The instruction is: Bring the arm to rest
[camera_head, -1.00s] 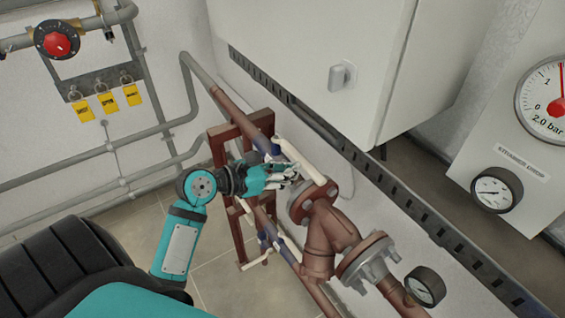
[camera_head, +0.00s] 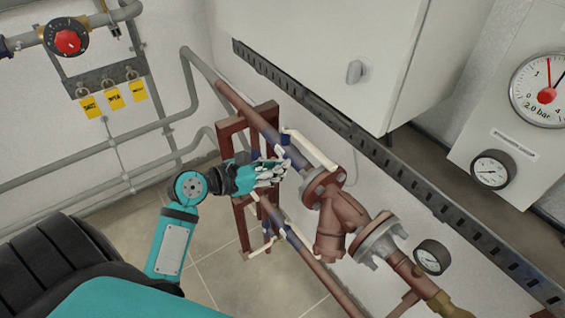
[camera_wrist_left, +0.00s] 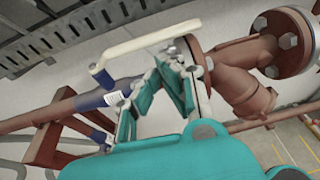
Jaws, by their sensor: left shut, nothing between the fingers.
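My left gripper (camera_head: 278,171) is in the middle of the head view, in front of the brown pipe frame. It is shut and empty. In the left wrist view its teal fingers (camera_wrist_left: 165,88) show in front of the pipes. A white lever handle (camera_head: 309,149) on a blue valve body lies just behind and above the fingers. The same white handle (camera_wrist_left: 150,40) spans the upper middle of the left wrist view, apart from the fingers as far as I can tell. My right gripper is in neither view.
A brown flanged pipe fitting (camera_head: 340,215) stands right of my gripper, with a small gauge (camera_head: 432,257) beside it. A second white lever (camera_head: 263,248) is lower. A white cabinet (camera_head: 310,60) is above. A red valve wheel (camera_head: 68,41) and yellow tags (camera_head: 114,99) are upper left.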

